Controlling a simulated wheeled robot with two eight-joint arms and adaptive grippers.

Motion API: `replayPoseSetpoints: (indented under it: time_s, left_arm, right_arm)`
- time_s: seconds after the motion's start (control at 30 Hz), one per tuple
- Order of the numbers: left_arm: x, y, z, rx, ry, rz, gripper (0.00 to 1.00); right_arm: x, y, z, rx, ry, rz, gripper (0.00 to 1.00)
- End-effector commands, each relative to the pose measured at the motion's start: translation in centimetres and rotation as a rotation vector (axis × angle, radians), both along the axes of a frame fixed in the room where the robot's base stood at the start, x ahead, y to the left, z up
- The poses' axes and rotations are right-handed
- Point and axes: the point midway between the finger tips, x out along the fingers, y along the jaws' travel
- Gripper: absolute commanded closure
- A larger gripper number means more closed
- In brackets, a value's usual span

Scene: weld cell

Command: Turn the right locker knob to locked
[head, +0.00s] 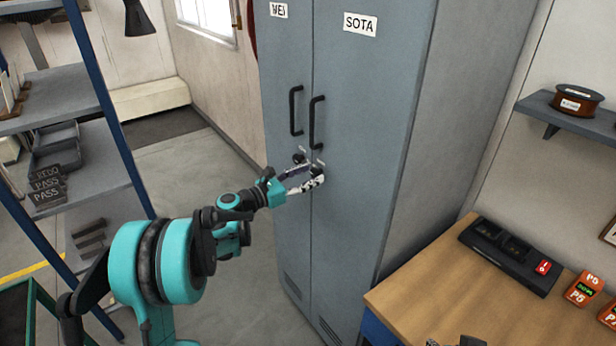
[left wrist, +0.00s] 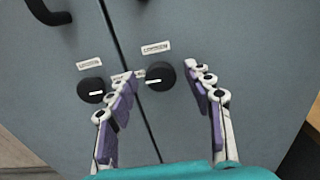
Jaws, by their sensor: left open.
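The grey locker has two doors, the left labelled "WEI" and the right labelled "SOTA" (head: 360,24). The right locker knob (left wrist: 160,75) is round and black with a white line that lies nearly level. The left knob (left wrist: 92,90) is alike, its white line also nearly level; it shows in the head view too (head: 299,157). My left gripper (head: 312,178) is at the right knob in the head view. In the left wrist view its open fingers (left wrist: 161,85) stand on both sides of the right knob, apart from it. My right gripper is not clearly in view.
Black door handles (head: 317,122) sit above the knobs. A wooden bench (head: 470,300) at right holds a black charger (head: 510,257) and orange packs (head: 584,288). A shelf rack (head: 75,170) stands at left. The floor (head: 215,165) between rack and locker is clear.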

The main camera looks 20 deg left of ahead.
Motion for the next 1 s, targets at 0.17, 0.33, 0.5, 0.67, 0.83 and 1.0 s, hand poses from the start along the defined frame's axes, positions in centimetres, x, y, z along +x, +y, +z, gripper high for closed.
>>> replayPoseSetpoints:
  time_s: [0.17, 0.33, 0.5, 0.67, 0.83, 1.0]
  left_arm:
    - [-0.03, 0.01, 0.0, 0.0, 0.0, 0.0, 0.8]
    - [-0.03, 0.01, 0.0, 0.0, 0.0, 0.0, 0.97]
    - [-0.03, 0.0, 0.0, 0.01, -0.008, 0.0, 0.97]
    - [-0.04, -0.02, 0.0, 0.049, -0.038, 0.0, 0.97]
    - [-0.06, -0.04, -0.01, 0.132, -0.103, 0.0, 0.97]
    - [-0.1, -0.09, -0.03, 0.249, -0.194, 0.0, 0.97]
  right_arm:
    - [0.0, 0.0, 0.01, 0.0, 0.0, 0.0, 0.6]
    - [-0.01, 0.0, 0.01, 0.0, 0.0, 0.0, 0.6]
    - [0.0, 0.0, 0.0, 0.0, 0.0, 0.0, 0.6]
    - [0.01, 0.0, 0.01, 0.0, 0.0, 0.0, 0.6]
    - [0.0, 0.0, 0.0, 0.0, 0.0, 0.0, 0.6]
    - [0.0, 0.0, 0.0, 0.0, 0.0, 0.0, 0.6]
